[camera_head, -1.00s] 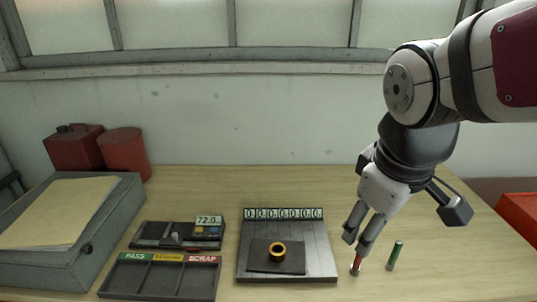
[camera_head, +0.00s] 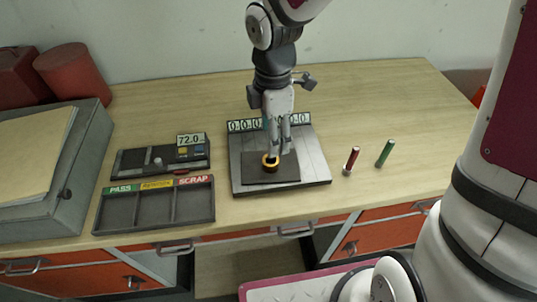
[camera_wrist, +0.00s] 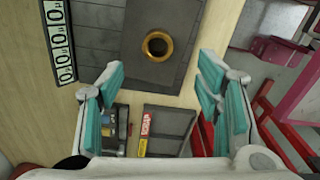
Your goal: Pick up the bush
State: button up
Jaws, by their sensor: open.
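The bush is a small brass-coloured ring with a dark bore (camera_head: 270,162). It sits on a dark square pad (camera_head: 287,177) on the grey plate (camera_head: 316,172). The bush also shows in the wrist view (camera_wrist: 157,46), near the top middle, with its hole facing the camera. My gripper (camera_head: 279,150) points down just above the bush in the head view and partly overlaps its far side. In the wrist view my gripper (camera_wrist: 162,85) has its teal pads wide apart with nothing between them. Whether a fingertip touches the bush I cannot tell.
A number strip (camera_head: 246,125) stands along the plate's back edge. A red pin (camera_head: 351,161) and a green pin (camera_head: 385,153) stand to the right. The PASS/SCRAP tray (camera_head: 155,222) and a gauge with a 72.0 display (camera_head: 160,158) lie to the left.

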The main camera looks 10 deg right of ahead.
notch_tip(320, 180, down, 9)
jog(key=shift+w+a+r, duration=0.1)
jog(key=shift+w, duration=0.05)
dwell(0.4)
grip_shut()
